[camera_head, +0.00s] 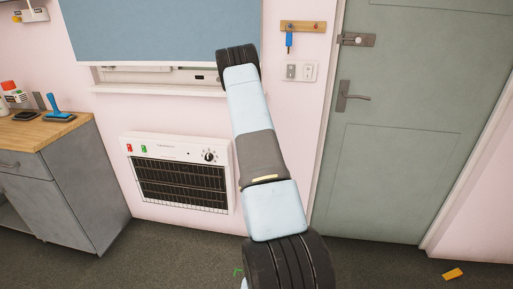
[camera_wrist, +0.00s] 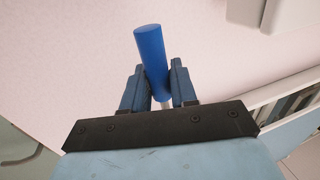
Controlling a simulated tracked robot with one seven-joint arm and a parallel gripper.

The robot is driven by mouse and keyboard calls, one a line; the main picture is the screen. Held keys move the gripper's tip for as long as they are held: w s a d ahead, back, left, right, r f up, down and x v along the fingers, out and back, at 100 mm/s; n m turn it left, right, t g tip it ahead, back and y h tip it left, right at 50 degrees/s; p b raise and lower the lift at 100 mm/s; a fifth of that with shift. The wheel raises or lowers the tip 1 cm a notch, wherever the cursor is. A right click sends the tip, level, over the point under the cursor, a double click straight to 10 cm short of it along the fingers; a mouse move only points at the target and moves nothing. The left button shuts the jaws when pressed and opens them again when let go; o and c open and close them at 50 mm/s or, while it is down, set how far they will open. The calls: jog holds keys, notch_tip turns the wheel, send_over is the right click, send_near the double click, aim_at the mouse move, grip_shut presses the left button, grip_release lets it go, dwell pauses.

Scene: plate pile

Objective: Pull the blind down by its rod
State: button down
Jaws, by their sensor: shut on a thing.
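The blue blind (camera_head: 160,28) hangs at the top left in the head view. Its pale lower edge is a little above the window sill, with a narrow strip of window showing. In the wrist view my gripper (camera_wrist: 161,102) is shut on a blue cylinder (camera_wrist: 150,48) with a thin pale shaft below it, which looks like the blind's rod. The cylinder stands tilted between the two fingers. Whether the shaft joins the blind is hidden. In the head view my arm hides the gripper and the rod.
A white heater (camera_head: 180,172) is on the wall below the sill (camera_head: 150,90). A wooden hook rack (camera_head: 303,26) with a hanging blue item and switches are right of the window. A closed green door (camera_head: 410,150) is at right, a cabinet (camera_head: 60,180) at left.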

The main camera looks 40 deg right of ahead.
jog(key=shift+a+f, duration=0.1)
jog(key=shift+f, duration=0.05)
jog(key=c, duration=1.1)
grip_release()
jog(key=shift+w+f, duration=0.15)
jog(key=shift+o, duration=0.3)
jog(key=v, duration=1.3)
jog(key=shift+s, duration=0.4)
jog(key=shift+a, duration=0.1)
